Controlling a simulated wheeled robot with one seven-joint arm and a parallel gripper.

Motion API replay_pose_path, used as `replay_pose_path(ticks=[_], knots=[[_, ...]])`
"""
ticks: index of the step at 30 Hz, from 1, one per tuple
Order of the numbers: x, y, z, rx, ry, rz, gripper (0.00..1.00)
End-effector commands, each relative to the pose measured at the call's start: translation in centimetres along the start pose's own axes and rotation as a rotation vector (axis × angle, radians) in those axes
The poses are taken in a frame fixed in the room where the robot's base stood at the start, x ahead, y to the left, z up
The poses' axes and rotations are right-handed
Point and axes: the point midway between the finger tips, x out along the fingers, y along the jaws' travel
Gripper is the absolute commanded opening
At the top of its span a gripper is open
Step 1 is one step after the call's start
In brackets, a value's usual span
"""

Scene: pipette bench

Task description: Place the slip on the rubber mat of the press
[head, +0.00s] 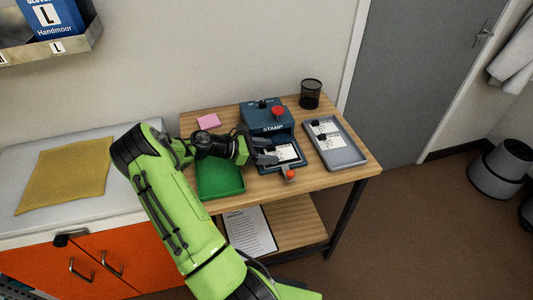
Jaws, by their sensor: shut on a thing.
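The press (262,116) is a dark blue box marked STAMP with a red knob on top, standing at the back of the wooden table. Its low front part reaches toward me, with a dark surface, apparently the rubber mat, framing a white slip (286,152). My gripper (271,152) comes in from the left at the press front, shut on the slip's left edge. The slip is over the mat; I cannot tell whether it touches it. The fingertips are small and partly merge with the slip.
A grey tray (349,157) with more white slips stands right of the press. A green tray (210,190) lies left, partly under my arm. A red ball knob (291,174) sticks out at the press front. A black mesh cup (311,94) and pink pad (208,121) stand behind.

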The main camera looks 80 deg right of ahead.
Motion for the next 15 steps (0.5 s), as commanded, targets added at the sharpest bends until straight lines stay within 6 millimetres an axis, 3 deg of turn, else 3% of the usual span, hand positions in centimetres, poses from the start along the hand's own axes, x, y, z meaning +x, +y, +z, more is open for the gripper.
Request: replay_pose_path(ticks=[5, 6, 11, 15], knots=[[0.02, -0.01, -0.06, -0.001, -0.001, 0.0, 0.39], [0.03, -0.01, -0.08, -0.001, -0.001, 0.0, 0.71], [0.02, -0.01, -0.07, -0.001, 0.0, 0.0, 0.93], [0.01, -0.01, -0.06, -0.001, 0.0, 0.0, 0.93]])
